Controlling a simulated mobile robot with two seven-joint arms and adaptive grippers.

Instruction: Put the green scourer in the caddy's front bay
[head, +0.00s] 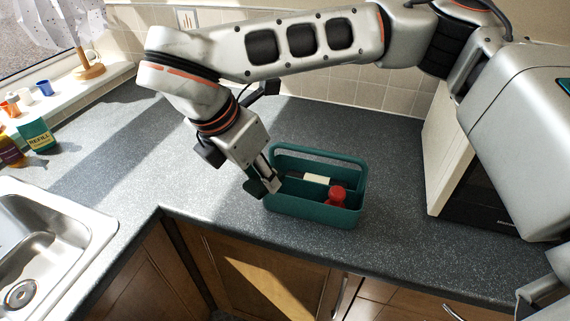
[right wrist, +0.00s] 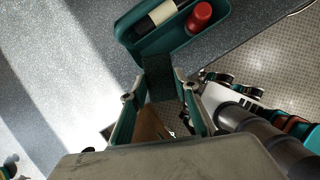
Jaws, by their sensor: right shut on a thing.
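The teal caddy (head: 312,214) stands on the counter near its front edge, with a raised handle along its back. A red-topped item (head: 338,194) and a cream-and-dark item (head: 317,179) are inside it; both also show in the right wrist view. My right gripper (head: 268,186) is at the caddy's left end, pointing down. In the right wrist view its fingers (right wrist: 157,100) are shut on the dark green scourer (right wrist: 158,80), which overlaps the caddy's near end in the picture. I cannot tell whether the scourer touches the caddy. My left gripper is not in view.
A sink (head: 60,235) is at the left. A green refill pack (head: 37,134) stands near the windowsill, with small cups behind it. A microwave (head: 470,190) stands at the right. The counter left of and behind the caddy is clear.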

